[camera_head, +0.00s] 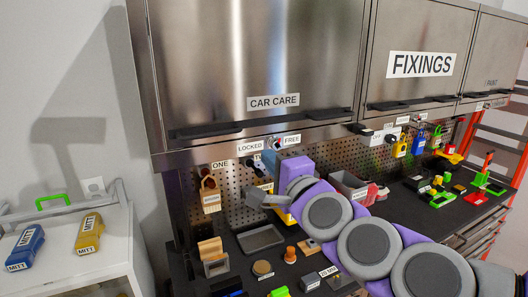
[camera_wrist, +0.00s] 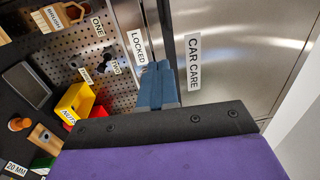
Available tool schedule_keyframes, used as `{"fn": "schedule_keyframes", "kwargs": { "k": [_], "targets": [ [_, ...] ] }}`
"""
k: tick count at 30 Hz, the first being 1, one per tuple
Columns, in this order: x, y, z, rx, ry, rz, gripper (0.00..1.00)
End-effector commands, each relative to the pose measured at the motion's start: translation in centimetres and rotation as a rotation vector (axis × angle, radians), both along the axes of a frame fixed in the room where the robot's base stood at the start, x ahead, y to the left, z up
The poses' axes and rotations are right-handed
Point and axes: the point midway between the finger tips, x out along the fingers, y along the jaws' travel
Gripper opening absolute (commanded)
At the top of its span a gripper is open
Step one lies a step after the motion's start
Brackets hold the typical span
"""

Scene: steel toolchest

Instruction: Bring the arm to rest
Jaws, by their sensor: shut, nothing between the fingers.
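My arm is purple with grey round joints and reaches from the lower right of the head view to the pegboard under the "CAR CARE" cabinet. My gripper (camera_head: 254,197) is at its end, in front of the pegboard (camera_head: 232,181) and above the black worktop. In the wrist view its blue-grey fingers (camera_wrist: 156,86) are shut together with nothing between them. They overlap the view of the "LOCKED" label (camera_wrist: 138,48) and the cabinet's lower edge, and I cannot tell whether they touch anything. My purple arm hides part of the worktop and pegboard.
The steel "CAR CARE" cabinet (camera_head: 255,60) hangs above my gripper. A grey tray (camera_head: 261,238), wooden blocks (camera_head: 212,256) and an orange knob (camera_head: 290,254) stand on the worktop. A yellow bin (camera_wrist: 73,103) is near the arm. A white cabinet (camera_head: 95,262) stands at left.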

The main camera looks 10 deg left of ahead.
Motion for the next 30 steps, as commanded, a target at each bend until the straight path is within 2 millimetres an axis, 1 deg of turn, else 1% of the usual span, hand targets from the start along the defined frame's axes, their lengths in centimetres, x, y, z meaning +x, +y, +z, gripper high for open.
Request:
{"fn": "schedule_keyframes", "kwargs": {
  "k": [3,7,8,10,11,14,15,17,18,20,21,23,24,26,27,29,30],
  "targets": [
    [-0.7,-0.5,0.0,0.0,0.0,0.0,0.0],
    [-1.3,-0.6,-0.3,-0.025,-0.003,0.007,0.0],
    [-1.5,-0.5,-0.5,-0.045,-0.005,0.015,0.0],
    [-2.6,-0.1,-1.5,-0.125,-0.009,0.049,0.0],
    [-3.1,0.1,-2.1,-0.173,-0.013,0.065,0.0],
    [-5.6,0.4,-5.6,-0.384,-0.006,0.148,0.0],
    [-6.8,0.3,-7.4,-0.483,0.005,0.186,0.0],
    [-8.6,-0.4,-10.4,-0.629,0.029,0.242,0.0],
    [-9.7,-1.1,-12.5,-0.725,0.055,0.28,0.0],
    [-11.5,-2.6,-15.6,-0.861,0.102,0.335,0.0],
    [-12.8,-3.9,-17.6,-0.947,0.14,0.372,0.0],
    [-14.9,-6.1,-20.4,-1.069,0.209,0.43,0.0],
    [-16.3,-7.7,-22.1,-1.142,0.259,0.467,0.0],
    [-18.7,-10.3,-24.4,-1.24,0.344,0.525,0.0],
    [-20.4,-12.0,-25.7,-1.295,0.405,0.565,0.0],
    [-23.0,-14.6,-27.3,-1.365,0.502,0.623,0.0],
    [-24.7,-16.2,-28.2,-1.399,0.567,0.658,0.0]
  ]
}}
